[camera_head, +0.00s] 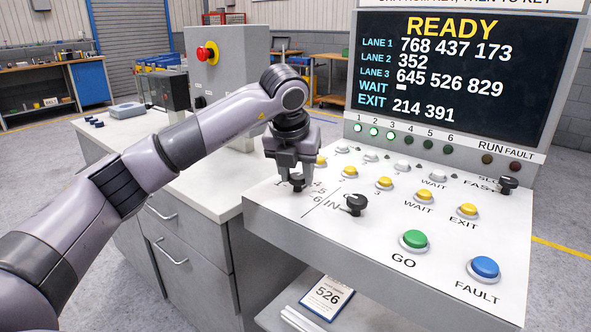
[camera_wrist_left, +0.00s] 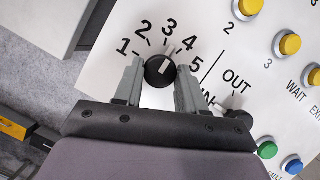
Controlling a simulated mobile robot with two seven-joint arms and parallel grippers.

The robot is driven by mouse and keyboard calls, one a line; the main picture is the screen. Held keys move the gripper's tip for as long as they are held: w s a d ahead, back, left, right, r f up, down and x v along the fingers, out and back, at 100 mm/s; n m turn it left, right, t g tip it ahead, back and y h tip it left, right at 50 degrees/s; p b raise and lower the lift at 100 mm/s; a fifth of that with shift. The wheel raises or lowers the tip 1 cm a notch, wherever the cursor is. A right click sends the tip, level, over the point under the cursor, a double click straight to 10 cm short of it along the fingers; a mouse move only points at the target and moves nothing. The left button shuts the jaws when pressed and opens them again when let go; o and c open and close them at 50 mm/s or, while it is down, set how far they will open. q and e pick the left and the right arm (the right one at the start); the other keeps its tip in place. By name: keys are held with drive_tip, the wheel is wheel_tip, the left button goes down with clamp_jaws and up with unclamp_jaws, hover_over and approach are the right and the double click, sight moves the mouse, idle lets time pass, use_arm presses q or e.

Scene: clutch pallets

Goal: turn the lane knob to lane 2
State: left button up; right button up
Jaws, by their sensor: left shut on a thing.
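The lane knob (camera_wrist_left: 160,71) is a round black knob with a white pointer line, set in a dial numbered 1 to 5 in the left wrist view. In the head view, my left gripper (camera_head: 297,178) reaches down over the console's left end and mostly hides the knob. My right gripper is in neither view.
The IN/OUT knob (camera_head: 354,204) stands close to the right of my gripper. Yellow buttons (camera_head: 385,183), a green GO button (camera_head: 414,240) and a blue FAULT button (camera_head: 484,268) sit further right. The screen (camera_head: 452,75) reads READY, with lane 2 showing 352.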

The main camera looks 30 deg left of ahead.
use_arm(q)
drive_tip(key=n, duration=0.2)
drive_tip(key=n+y, duration=0.1)
drive_tip(key=n, duration=0.1)
drive_tip(key=shift+w+d+r+n+g+y, duration=0.1)
drive_tip(key=shift+d+n+g+y, duration=0.1)
drive_tip(key=shift+n+g+y, duration=0.15)
drive_tip(key=n+g, duration=0.1)
drive_tip(key=n, duration=0.1)
drive_tip(key=n+g+y+p, duration=0.1)
drive_tip(key=n, duration=0.2)
drive_tip(key=shift+w+n, duration=0.15)
drive_tip(key=shift+n, duration=0.1)
drive_tip(key=o, duration=1)
drive_tip(key=shift+o, duration=0.2)
drive_tip(key=shift+d, duration=0.1)
drive_tip(key=w+p+v, duration=0.1)
drive_tip(key=p+v, duration=0.1)
drive_tip(key=v, duration=0.5)
drive_tip(key=shift+s, duration=0.5)
